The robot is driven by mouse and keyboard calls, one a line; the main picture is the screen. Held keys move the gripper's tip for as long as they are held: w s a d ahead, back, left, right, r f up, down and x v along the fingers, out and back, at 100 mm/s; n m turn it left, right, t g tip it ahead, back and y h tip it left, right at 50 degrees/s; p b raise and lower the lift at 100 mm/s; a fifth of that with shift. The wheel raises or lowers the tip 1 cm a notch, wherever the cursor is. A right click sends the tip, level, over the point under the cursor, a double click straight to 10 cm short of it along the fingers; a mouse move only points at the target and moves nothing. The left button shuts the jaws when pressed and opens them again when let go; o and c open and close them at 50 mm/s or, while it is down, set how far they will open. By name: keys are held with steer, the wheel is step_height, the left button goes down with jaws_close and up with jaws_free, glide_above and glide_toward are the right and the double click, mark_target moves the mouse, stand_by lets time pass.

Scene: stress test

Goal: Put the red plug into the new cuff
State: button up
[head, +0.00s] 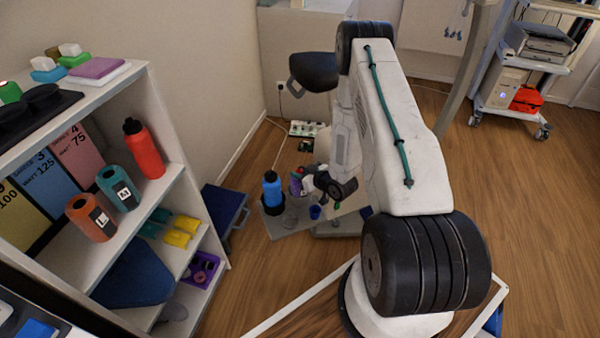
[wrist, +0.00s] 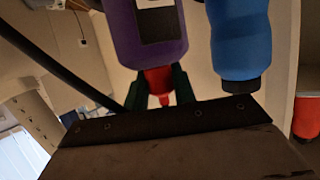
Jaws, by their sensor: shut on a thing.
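In the wrist view the red plug (wrist: 158,80) sits between the two dark green fingers of my gripper (wrist: 159,88), which is shut on it. A purple cuff with a dark label (wrist: 148,35) is directly above the plug in that picture. The plug's wide end meets the cuff's lower edge; I cannot tell whether it is inside the cuff or only against it.
A blue bottle (head: 271,190) stands close left of the cuff; it also shows in the wrist view (wrist: 240,40). A shelf at left holds an orange cuff (head: 90,218), a teal cuff (head: 119,190) and a red bottle (head: 144,148). Wooden floor (head: 480,180) is clear at right.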

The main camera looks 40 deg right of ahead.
steer(key=o, duration=1.1)
steer(key=shift+v, duration=3.9)
